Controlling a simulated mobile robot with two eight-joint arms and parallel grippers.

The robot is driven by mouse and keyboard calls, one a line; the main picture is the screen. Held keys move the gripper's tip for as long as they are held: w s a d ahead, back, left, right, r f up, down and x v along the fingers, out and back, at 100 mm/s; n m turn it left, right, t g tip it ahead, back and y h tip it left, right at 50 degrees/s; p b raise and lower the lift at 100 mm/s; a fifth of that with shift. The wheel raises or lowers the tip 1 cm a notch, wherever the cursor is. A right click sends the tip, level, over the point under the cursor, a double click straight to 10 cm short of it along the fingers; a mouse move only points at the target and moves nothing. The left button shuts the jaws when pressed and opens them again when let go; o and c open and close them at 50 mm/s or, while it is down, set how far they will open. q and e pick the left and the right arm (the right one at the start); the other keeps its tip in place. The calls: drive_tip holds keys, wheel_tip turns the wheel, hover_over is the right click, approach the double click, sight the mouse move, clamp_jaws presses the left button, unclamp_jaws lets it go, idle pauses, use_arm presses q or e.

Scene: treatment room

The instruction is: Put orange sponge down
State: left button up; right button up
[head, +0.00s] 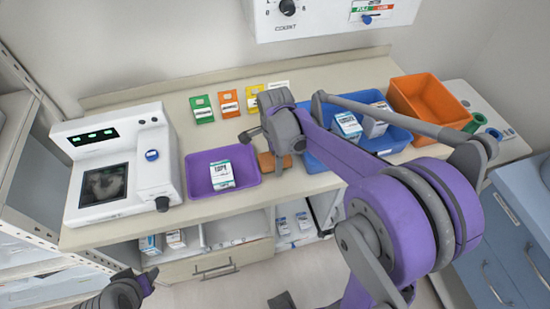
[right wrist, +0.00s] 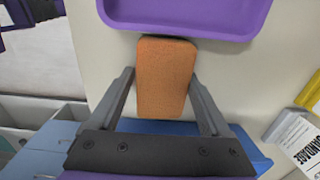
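The orange sponge (head: 267,164) is at the counter between the purple tray and the blue bin, partly hidden by my right gripper in the head view. In the right wrist view the sponge (right wrist: 165,80) fills the space between the two fingers, its edges against the fingertips. My right gripper (right wrist: 163,76) is shut on it; it also shows in the head view (head: 274,160). Whether the sponge touches the counter is hard to tell. My left gripper (head: 147,281) is low at the bottom left, away from the counter top; its fingers are unclear.
The purple tray (head: 247,157) holds a white box. The blue bin (head: 388,147) holds several boxes, beside an orange bin (head: 428,101). A white machine (head: 112,140) stands at the left. Coloured packets (head: 229,104) lie behind. Bare counter (head: 240,128) shows behind the tray.

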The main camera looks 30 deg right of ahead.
drive_tip(key=shift+o, duration=1)
drive_tip(key=shift+r, duration=0.1)
drive_tip(key=shift+r, duration=0.3)
wheel_tip(320, 180, up, 11)
drive_tip(key=p, duration=0.1)
drive_tip(key=s+a+f+n+t, duration=0.2)
drive_tip(key=s+a+f+n, duration=0.1)
drive_tip(key=s+n, duration=0.4)
drive_tip(key=s+a+f+n+t, duration=0.3)
drive_tip(key=s+n, duration=0.4)
drive_tip(key=n, duration=0.6)
drive_tip(key=shift+s+a+f+n+t, duration=0.3)
drive_tip(key=shift+s+a+f, duration=0.1)
drive_tip(key=shift+f, duration=0.5)
drive_tip(key=shift+w, duration=0.1)
